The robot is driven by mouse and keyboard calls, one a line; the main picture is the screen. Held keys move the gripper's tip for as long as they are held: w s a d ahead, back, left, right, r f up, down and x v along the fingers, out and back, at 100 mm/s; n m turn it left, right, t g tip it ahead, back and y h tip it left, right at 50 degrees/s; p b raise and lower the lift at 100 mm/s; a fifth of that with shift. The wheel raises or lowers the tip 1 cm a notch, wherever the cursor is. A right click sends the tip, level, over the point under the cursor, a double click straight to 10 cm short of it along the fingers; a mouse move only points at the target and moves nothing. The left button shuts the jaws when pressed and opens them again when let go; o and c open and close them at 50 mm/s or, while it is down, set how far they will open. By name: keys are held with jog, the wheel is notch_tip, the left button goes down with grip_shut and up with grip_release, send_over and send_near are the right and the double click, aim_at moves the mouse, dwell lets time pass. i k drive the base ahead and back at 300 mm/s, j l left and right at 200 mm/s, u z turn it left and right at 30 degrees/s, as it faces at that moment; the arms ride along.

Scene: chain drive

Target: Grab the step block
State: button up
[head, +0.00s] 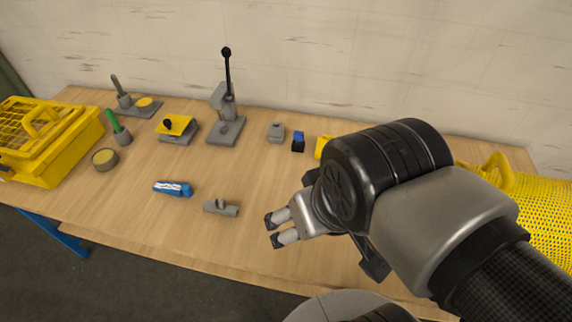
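A small grey piece with a raised middle (221,208) lies near the front of the table, left of my gripper. Another small grey block (276,131) stands further back, right of the lever press. Either could be the step block; I cannot tell which from this view. My gripper (275,229) points left over the front part of the table, its two dark-tipped fingers apart with nothing between them. It is apart from both grey pieces. My arm hides part of the table's right side.
Behind stand a lever press (225,120), a grey fixture with a yellow top (177,128) and a blue-and-black block (298,141). A blue-and-white item (173,188) lies left. Yellow baskets (45,145) (535,215) flank the table. The wood (245,175) around the middle is clear.

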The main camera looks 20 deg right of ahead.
aim_at(175, 188)
jog(key=i+j+z, duration=0.1)
jog(key=j, duration=0.3)
jog(key=i+j+z, duration=0.1)
jog(key=i+j, duration=0.15)
jog(key=j, duration=0.15)
jog(key=i+j+z, duration=0.1)
jog(key=j, duration=0.35)
jog(key=i+j+z, duration=0.15)
jog(key=j, duration=0.3)
jog(key=i+j+z, duration=0.1)
jog(key=j, duration=0.35)
